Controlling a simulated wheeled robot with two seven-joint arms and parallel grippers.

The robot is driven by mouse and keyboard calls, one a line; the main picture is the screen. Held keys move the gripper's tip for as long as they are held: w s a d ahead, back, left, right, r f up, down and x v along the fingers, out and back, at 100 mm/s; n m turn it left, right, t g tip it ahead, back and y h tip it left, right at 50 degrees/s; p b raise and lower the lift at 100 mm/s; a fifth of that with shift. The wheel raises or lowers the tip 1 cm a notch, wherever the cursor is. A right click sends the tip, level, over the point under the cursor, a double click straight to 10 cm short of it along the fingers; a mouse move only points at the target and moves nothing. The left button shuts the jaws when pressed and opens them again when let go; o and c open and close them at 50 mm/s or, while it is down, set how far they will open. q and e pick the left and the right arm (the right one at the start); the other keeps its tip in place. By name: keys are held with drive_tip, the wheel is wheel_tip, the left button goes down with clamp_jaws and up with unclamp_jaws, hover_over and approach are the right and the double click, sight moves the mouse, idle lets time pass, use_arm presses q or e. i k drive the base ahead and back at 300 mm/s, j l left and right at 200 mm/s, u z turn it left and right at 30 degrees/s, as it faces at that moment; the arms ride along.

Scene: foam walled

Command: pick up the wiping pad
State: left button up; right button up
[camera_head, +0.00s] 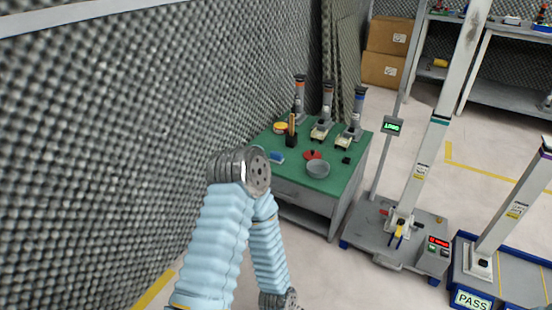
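A small blue block-like item (276,157) lies on the green top of the workbench (338,181), near its left edge. It may be the wiping pad, but it is too small to tell. One of my arms, in a light blue sleeve, rises from the bottom left, bends at a metal joint in front of the bench's left side, and runs down to the bottom edge. Its metal wrist is cut off there, and no gripper fingers show. My other arm is not in view.
The bench also holds a grey bowl (318,169), a red item (312,155), a dark holder (291,138) and several upright tools (328,108). A foam wall (120,130) stands close on the left. Test stands (398,238) are at right. Open floor lies beyond.

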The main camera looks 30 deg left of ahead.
sight(277, 158)
drive_tip(key=u, duration=1.2)
drive_tip(key=i+l+u, duration=0.8)
drive_tip(key=k+l, duration=0.1)
